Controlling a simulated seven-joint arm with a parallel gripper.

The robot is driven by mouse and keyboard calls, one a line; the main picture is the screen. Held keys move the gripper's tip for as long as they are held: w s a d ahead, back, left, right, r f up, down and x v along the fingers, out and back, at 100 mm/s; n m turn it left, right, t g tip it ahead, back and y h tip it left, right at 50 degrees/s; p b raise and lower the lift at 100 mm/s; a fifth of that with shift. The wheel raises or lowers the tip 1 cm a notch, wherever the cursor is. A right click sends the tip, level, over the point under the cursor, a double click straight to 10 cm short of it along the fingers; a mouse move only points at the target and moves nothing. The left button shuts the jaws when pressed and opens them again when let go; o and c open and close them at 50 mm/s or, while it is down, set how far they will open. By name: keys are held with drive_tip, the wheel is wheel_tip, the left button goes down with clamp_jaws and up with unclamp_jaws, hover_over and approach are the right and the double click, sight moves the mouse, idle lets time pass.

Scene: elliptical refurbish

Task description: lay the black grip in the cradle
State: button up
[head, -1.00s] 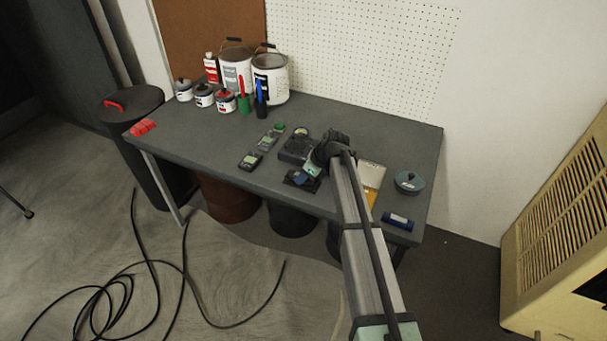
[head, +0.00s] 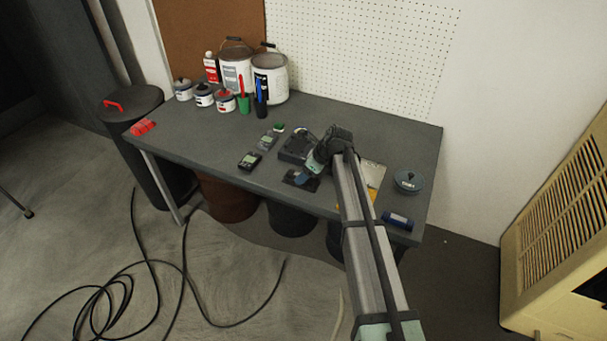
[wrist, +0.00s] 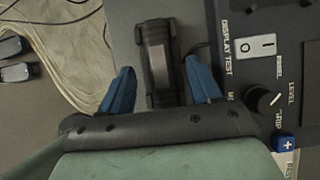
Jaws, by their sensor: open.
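The black grip (wrist: 158,55) is a dark ribbed cylinder-like piece in the wrist view, lying between my two blue fingers. My gripper (wrist: 161,84) is open, with one finger on each side of the grip and a gap visible on the left. In the head view my gripper (head: 304,179) is low at the front edge of the workbench, and the grip is hard to make out under it. A black instrument (wrist: 243,80) marked "DISPLAY TEST" lies just right of the grip. I cannot tell the cradle for certain.
On the workbench (head: 200,140), two handheld meters (head: 250,160) lie left of my gripper. A dark box (head: 297,146) is behind it. Cans and buckets (head: 238,68) stand at back left.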

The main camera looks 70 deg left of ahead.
drive_tip(key=v, duration=1.2)
